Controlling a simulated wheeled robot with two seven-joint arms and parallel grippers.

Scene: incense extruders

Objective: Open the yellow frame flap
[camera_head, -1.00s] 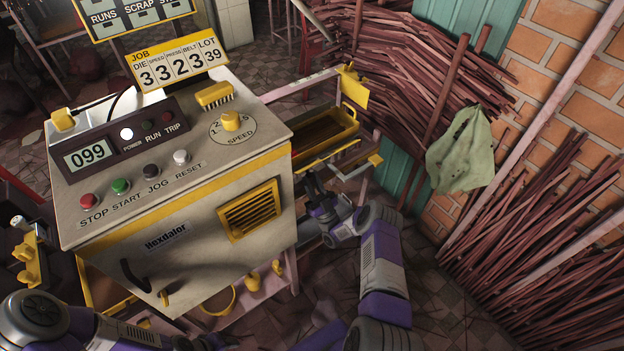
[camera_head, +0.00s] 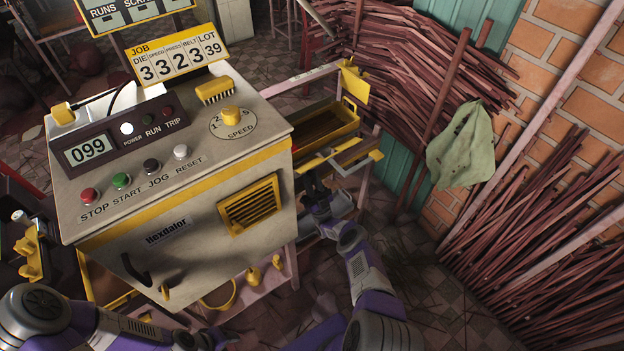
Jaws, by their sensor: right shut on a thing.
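The yellow frame flap (camera_head: 374,156) is at the right side of the grey extruder machine (camera_head: 190,235), in front of a yellow-rimmed tray (camera_head: 345,128). It shows as a yellow-edged frame with a brown strip inside, sticking out to the right. My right gripper (camera_head: 312,183) is at the near left part of the flap, close to the machine's side. It is shut on the flap's near edge, though the fingertips are dark and partly hidden. My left gripper (camera_head: 212,340) is low at the bottom edge, in front of the machine and away from the flap; its fingers are unclear.
The machine's panel has several buttons and a yellow speed knob (camera_head: 231,117). A pink rack with a yellow bracket (camera_head: 353,82) stands behind the flap. Bundled sticks (camera_head: 420,75) and a green cloth (camera_head: 462,147) are to the right.

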